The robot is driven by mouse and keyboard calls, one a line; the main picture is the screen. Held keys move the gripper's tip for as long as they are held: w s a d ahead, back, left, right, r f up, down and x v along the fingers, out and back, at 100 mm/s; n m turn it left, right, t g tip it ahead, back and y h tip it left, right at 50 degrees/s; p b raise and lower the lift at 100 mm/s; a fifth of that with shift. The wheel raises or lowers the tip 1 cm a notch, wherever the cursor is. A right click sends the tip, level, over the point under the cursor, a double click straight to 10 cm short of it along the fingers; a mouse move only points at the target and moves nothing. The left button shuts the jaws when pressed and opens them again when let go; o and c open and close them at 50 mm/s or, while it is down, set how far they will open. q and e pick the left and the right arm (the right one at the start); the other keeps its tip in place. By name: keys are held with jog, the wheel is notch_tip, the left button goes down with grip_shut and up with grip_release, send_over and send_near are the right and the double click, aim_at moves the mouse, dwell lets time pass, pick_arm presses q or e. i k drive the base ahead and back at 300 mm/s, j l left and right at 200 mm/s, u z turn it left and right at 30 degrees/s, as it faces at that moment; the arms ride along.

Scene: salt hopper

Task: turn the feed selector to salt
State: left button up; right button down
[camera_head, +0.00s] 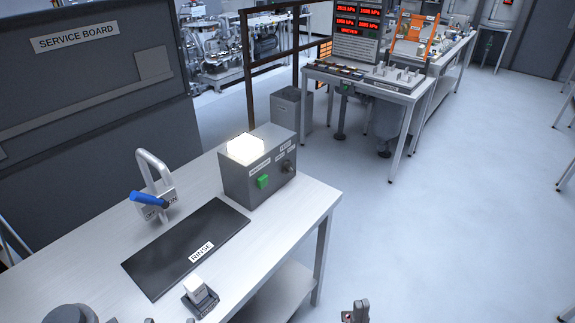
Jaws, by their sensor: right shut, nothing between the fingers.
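The grey control box (258,172) stands at the far right end of the steel bench. It has a lit white top, a green button (263,181) and, at the right of its front, a dark round knob (287,166) with small labels above it. The labels are too small to read, so I cannot tell the knob's setting. My right gripper (355,312) is at the bottom edge, right of the bench, well away from the knob. It is shut and empty, and only its tip shows.
On the bench (318,196) are a black mat with a RINSE label (188,247), a tap with a blue lever (150,198) and a small white-topped switch (196,290). A service board (90,85) stands behind. The floor (440,220) to the right is clear.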

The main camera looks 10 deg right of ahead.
aim_at(286, 167)
jog(key=i+l+u, duration=0.1)
jog(key=i+l, duration=0.3)
jog(key=l, duration=0.25)
jog(key=i+l+u, duration=0.15)
jog(key=i+l, duration=0.3)
jog(key=l, duration=0.25)
jog(key=j+u, duration=0.05)
